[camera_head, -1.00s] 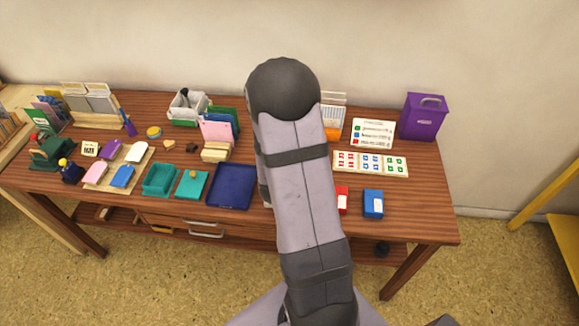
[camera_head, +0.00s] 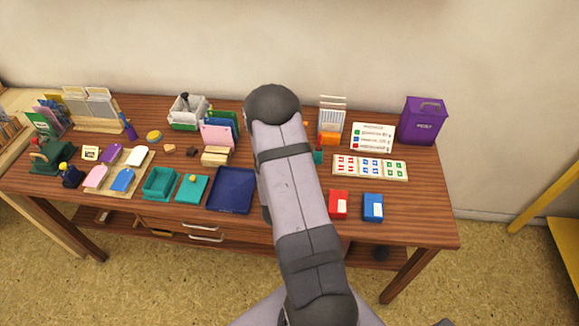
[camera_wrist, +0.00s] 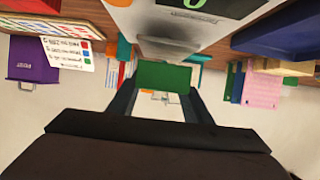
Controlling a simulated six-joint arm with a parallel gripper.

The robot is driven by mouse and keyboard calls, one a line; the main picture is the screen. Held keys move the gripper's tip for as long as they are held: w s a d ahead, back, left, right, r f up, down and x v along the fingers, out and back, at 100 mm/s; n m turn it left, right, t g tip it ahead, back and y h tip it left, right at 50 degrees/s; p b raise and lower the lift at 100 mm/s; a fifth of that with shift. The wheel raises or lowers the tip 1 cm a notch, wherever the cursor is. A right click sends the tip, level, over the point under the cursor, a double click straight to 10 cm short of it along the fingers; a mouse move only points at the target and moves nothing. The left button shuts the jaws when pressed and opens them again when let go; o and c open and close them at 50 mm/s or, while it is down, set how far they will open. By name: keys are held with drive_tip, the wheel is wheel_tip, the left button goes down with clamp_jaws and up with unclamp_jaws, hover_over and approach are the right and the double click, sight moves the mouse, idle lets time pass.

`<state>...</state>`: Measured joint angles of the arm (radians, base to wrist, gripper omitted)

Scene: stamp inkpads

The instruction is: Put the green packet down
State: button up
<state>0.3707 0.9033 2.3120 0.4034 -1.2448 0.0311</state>
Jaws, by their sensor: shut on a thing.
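My gripper (camera_wrist: 160,94) is shut on the green packet (camera_wrist: 165,76), which shows between its two fingers in the wrist view. Close by at the top of that view is a white scale-like device (camera_wrist: 205,31) with a dark display and a green digit. A grey metal plate (camera_wrist: 166,44) lies between that display and the packet. I cannot tell whether the packet touches the plate. In the head view my arm hides the gripper and the device. A small teal-green patch (camera_head: 318,156) shows just right of the arm; I cannot tell what it is.
A red packet (camera_head: 338,206) and a blue packet (camera_head: 373,207) stand right of my arm. A navy tray (camera_head: 231,190) lies to its left. Behind are a stamp sheet (camera_head: 370,167), a price card (camera_head: 373,137) and a purple box (camera_head: 423,121). The table's right front corner is clear.

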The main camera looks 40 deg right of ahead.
drive_tip(key=shift+f, duration=0.75)
drive_tip(key=shift+f, duration=0.1)
drive_tip(key=o, duration=1.1)
drive_tip(key=p+v, duration=0.1)
drive_tip(key=v, duration=0.4)
drive_tip(key=p+v, duration=0.1)
drive_tip(key=v, duration=0.4)
drive_tip(key=shift+w+r, duration=0.1)
drive_tip(key=shift+r, duration=0.15)
drive_tip(key=shift+f+p+v, duration=0.2)
drive_tip(key=shift+p+v, duration=0.85)
drive_tip(key=shift+p, duration=0.35)
